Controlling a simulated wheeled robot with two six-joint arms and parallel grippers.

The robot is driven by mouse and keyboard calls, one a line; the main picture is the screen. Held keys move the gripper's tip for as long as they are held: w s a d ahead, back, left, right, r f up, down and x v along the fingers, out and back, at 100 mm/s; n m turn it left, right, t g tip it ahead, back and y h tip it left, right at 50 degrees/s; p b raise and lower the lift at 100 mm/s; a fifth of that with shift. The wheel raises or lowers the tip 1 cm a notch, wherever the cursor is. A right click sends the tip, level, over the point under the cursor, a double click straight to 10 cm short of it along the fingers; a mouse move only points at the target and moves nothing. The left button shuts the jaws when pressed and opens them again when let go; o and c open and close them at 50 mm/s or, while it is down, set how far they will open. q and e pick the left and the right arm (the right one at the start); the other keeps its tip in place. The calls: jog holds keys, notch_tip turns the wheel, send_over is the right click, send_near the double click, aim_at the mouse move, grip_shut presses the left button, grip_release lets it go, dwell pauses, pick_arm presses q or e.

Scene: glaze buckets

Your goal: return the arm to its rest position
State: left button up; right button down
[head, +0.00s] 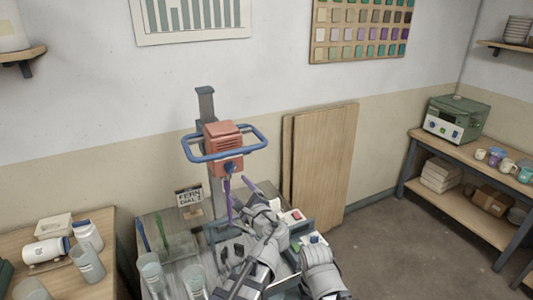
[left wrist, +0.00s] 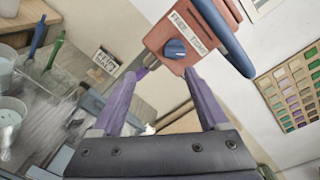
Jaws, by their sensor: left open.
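My left gripper (head: 237,188) is open, with its two purple fingers pointing up just below the red mixer head (head: 223,138). In the left wrist view its fingers (left wrist: 167,82) stand apart with nothing held between them. The mixer head also shows there (left wrist: 190,28), beyond the fingertips, with a blue knob (left wrist: 174,49) on its face. I cannot tell whether a finger touches the mixer. My left arm (head: 262,250) reaches up from the bottom of the head view, over the bench. My right gripper is not in view.
A blue ring handle (head: 255,131) surrounds the mixer head on its grey column (head: 206,102). Brushes and clear cups (head: 152,272) stand left of my arm. A small sign (head: 190,198) stands behind. Boards (head: 322,155) lean on the wall. The floor (head: 405,235) at right is clear.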

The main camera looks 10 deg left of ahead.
pick_arm(q)
jog(key=s+d+f+n+g+h+b, duration=0.1)
jog(key=s+f+n+g+h, duration=0.1)
jog(key=s+f+n+g, duration=0.45)
jog(key=s+d+f+n+g+h+b, duration=0.1)
jog(key=s+f+n+g+h, duration=0.2)
jog(key=f, duration=0.7)
jog(key=s+d+f+n+g+h+b, duration=0.1)
jog(key=s+d+f+n+g+h, duration=0.3)
jog(key=s+d+f, duration=0.3)
jog(key=s+d+n, duration=0.1)
jog(key=s+d, duration=0.2)
jog(key=s, duration=0.3)
jog(key=shift+s+d, duration=0.35)
jog(key=shift+d, duration=0.05)
jog(key=shift+g, duration=0.25)
